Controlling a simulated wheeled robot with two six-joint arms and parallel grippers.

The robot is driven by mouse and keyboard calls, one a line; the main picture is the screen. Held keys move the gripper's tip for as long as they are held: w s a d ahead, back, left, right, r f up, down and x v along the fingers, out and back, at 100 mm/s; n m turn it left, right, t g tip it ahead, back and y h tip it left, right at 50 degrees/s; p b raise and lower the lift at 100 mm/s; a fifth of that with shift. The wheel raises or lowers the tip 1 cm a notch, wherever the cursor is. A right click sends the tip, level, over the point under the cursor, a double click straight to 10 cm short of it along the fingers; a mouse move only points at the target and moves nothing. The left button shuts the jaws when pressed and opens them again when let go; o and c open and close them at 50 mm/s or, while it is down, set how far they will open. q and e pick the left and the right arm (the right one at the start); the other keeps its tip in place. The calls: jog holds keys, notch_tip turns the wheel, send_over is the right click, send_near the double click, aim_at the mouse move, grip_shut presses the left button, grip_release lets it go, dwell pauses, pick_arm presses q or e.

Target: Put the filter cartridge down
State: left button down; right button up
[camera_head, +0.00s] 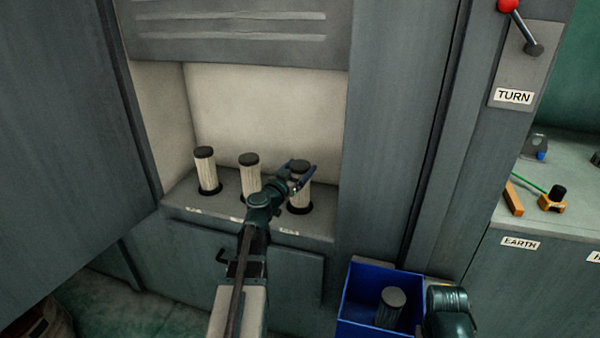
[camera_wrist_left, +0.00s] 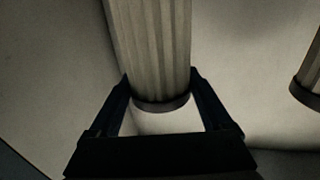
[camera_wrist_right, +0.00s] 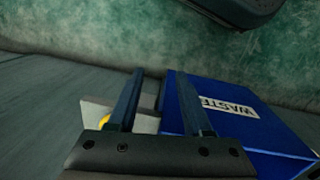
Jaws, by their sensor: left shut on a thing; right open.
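My left gripper (camera_head: 297,174) is shut on the rightmost pale, pleated filter cartridge (camera_head: 300,194), near its dark top cap. That cartridge stands upright at the rightmost dark ring of the ledge; whether it rests fully in the ring I cannot tell. In the left wrist view the fingers stand either side of the cartridge (camera_wrist_left: 152,50) near a dark end cap. My right gripper (camera_wrist_right: 130,100) is open and empty beside the blue bin marked WASTE (camera_wrist_right: 225,110).
Two similar cartridges stand at the left (camera_head: 207,172) and middle (camera_head: 249,176) of the recess ledge (camera_head: 190,190). A greyer cartridge (camera_head: 388,308) is in the blue bin (camera_head: 349,300). A bench (camera_head: 570,215) with small parts and a TURN lever (camera_head: 522,28) are at right.

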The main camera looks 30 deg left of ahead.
jog(key=shift+f, duration=0.1)
pick_arm(q)
grip_release()
jog(key=shift+f, duration=0.1)
